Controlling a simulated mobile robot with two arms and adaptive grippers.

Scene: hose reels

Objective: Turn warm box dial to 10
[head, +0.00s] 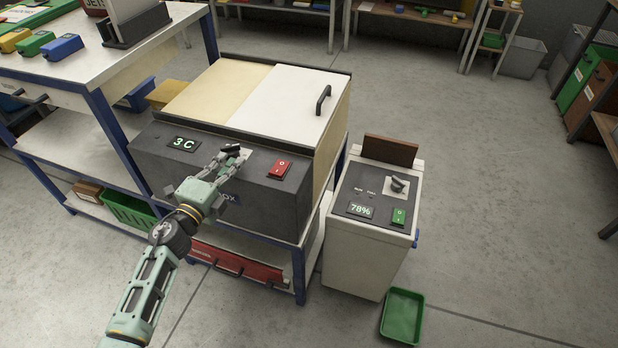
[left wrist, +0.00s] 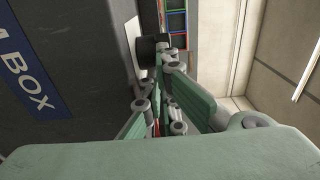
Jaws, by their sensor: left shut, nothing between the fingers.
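The warm box (head: 150,150) has a dark front panel with a display (head: 184,143) reading 3 C and a red rocker switch (head: 279,169). Its dial (head: 231,148) is a dark knob between them, partly hidden by my left gripper (head: 236,158). The gripper is shut and empty, with its fingertips at the dial. In the left wrist view, the dark dial (left wrist: 150,47) stands out from the panel on a white plate, close to the fingertips (left wrist: 172,62). I cannot tell whether they touch it or where it points. My right gripper is not in view.
A light cabinet (head: 365,255) with a 78% display, a knob and a green switch stands to the right. A green tray (head: 402,315) lies on the floor before it. A workbench (head: 100,55) stands to the left.

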